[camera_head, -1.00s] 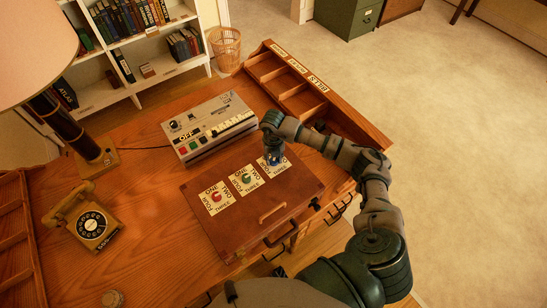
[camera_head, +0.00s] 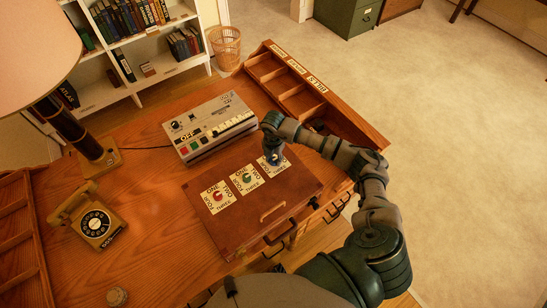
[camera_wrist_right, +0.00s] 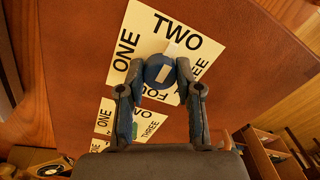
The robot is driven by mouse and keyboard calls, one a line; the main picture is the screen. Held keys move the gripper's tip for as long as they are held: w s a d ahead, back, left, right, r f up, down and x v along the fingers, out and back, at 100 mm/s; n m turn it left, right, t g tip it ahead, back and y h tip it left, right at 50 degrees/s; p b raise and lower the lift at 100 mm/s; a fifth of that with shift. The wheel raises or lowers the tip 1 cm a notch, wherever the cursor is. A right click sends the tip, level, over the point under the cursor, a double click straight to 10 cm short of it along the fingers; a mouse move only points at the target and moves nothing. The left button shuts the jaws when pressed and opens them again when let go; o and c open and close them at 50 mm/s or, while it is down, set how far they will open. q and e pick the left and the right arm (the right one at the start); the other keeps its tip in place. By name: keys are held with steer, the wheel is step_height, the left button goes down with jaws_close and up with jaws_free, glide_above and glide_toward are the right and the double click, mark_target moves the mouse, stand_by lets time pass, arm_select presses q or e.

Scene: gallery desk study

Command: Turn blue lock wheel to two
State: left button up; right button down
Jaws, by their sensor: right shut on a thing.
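A brown case (camera_head: 230,226) lies on the desk with three lettered plates in a row, bearing a red wheel (camera_head: 217,196), a green wheel (camera_head: 247,177) and a blue lock wheel. My right gripper (camera_head: 273,157) covers most of the blue wheel in the head view. In the right wrist view the blue lock wheel (camera_wrist_right: 153,70) sits between the two fingers, which are closed on its sides. A pale mark on the wheel and a pale strip above it point roughly toward the word TWO on its plate (camera_wrist_right: 142,38). FOUR is partly covered. My left gripper is not in view.
A grey machine (camera_head: 205,127) with buttons stands behind the case. A wooden organizer (camera_head: 297,98) lines the desk's right edge. A yellow telephone (camera_head: 90,220) and a lamp (camera_head: 75,130) stand at left. Bare desk lies between telephone and case.

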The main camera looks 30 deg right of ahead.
mark_target(274, 159)
stand_by(0.4)
steer(key=c, duration=0.8)
jaws_free()
steer(key=shift+o, duration=0.2)
step_height(274, 159, up, 12)
steer(key=shift+f, duration=0.1)
